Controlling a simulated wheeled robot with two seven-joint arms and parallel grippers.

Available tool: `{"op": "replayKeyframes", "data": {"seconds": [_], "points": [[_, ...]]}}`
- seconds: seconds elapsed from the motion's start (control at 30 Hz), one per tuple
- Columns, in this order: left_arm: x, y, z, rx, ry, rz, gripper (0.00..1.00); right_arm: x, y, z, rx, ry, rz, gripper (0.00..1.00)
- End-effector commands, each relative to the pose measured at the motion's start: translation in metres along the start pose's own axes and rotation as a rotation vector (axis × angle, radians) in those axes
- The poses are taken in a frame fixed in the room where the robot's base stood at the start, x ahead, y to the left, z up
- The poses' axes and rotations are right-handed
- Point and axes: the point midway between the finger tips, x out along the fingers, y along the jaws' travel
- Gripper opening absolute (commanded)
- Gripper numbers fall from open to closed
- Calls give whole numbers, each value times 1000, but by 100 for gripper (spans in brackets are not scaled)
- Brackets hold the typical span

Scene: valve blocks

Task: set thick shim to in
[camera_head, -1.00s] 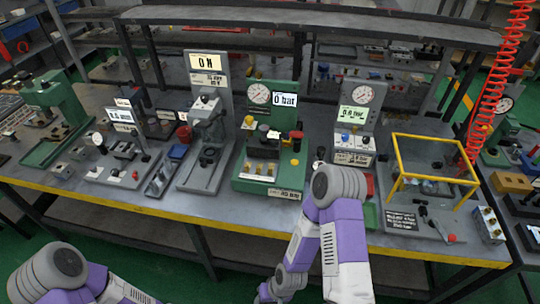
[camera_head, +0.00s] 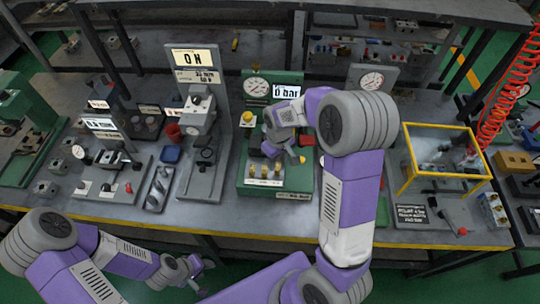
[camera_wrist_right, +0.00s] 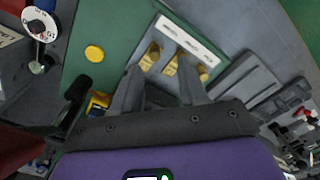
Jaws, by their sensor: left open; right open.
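The green station (camera_head: 247,150) has several brass-coloured pieces (camera_head: 264,170) in a row behind a white label strip (camera_head: 263,183). The pieces (camera_wrist_right: 170,66) and strip (camera_wrist_right: 187,38) also show in the right wrist view. The lettering is too small to read, so I cannot tell which piece, if any, is the thick shim. My right gripper (camera_head: 291,150) is over the station, partly hidden by its own arm. In the wrist view its fingers (camera_wrist_right: 160,88) are apart and empty, pointing at the brass pieces. My left gripper (camera_head: 203,264) is open and empty in front of the bench.
A yellow knob (camera_head: 247,118) and a gauge with a "0 bar" display (camera_head: 286,91) are on the green station. A grey press-like stand (camera_head: 204,150) is on its left. A yellow-framed cage (camera_head: 408,160) stands to the right.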

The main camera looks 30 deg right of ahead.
Motion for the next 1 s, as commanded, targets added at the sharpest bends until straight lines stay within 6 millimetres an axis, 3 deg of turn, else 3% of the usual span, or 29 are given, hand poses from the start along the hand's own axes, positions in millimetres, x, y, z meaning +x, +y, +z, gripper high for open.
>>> {"op": "replayKeyframes", "data": {"seconds": [0.13, 0.4, 0.6, 0.93, 1.0], "points": [[1, -1, 0, -1, 0, 0, 43, 0, 4, 0, -6, -8, 11, 43], [6, -3, 0, -1, 0, 0, 43, 44, 5, 2, -6, -11, 9, 43], [8, -3, 0, -1, 0, 0, 43, 64, 5, 1, -5, -8, 9, 43], [8, -3, 0, -1, 0, 0, 43, 68, 5, 1, -5, -6, 10, 43], [8, -3, 0, -1, 0, 0, 43, 68, 5, 1, -5, -6, 9, 34]]}}
